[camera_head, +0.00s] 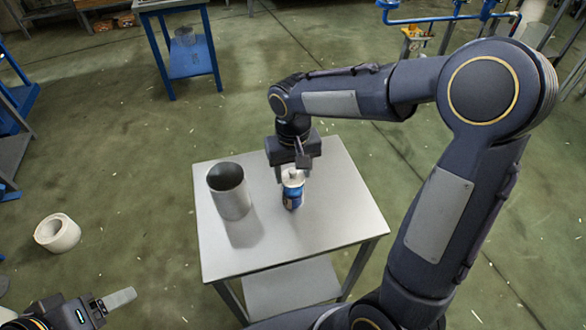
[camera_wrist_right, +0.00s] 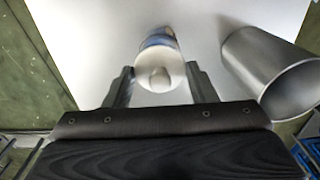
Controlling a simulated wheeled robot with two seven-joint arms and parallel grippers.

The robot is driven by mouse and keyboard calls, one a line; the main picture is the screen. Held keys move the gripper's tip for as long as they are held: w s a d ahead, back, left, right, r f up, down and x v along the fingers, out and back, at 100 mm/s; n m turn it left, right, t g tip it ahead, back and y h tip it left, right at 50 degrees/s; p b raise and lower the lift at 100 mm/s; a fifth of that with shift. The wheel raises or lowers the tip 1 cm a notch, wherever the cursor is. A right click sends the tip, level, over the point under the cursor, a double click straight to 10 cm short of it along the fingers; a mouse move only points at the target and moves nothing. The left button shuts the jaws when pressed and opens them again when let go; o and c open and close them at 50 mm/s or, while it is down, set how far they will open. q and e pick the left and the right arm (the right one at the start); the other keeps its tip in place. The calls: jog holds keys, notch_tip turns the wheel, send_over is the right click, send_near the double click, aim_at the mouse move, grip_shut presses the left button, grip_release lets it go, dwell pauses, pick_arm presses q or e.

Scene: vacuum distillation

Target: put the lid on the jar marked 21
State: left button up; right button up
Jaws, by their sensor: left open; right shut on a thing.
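The jar (camera_head: 292,196), blue with white, stands upright on the small metal table. The white lid (camera_head: 292,175) with a knob is at the jar's top; in the right wrist view the lid (camera_wrist_right: 160,77) faces me, with the blue jar (camera_wrist_right: 157,37) behind it. My right gripper (camera_head: 295,168) is above the jar, shut on the lid, its fingers on either side. I cannot tell whether the lid is fully seated. No number is readable on the jar. My left gripper (camera_head: 118,300) is open and empty at the lower left, away from the table.
An open metal cylinder (camera_head: 230,195) stands on the table (camera_head: 325,228) left of the jar; it also shows in the right wrist view (camera_wrist_right: 262,70). The table's right side is clear. A white ring-shaped object (camera_head: 58,233) lies on the floor. A blue-framed table (camera_head: 190,60) stands farther back.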

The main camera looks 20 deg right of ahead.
jog(key=o, duration=1.5)
jog(key=shift+r, duration=0.15)
jog(key=shift+r+p, duration=2.9)
jog(key=shift+r, duration=0.5)
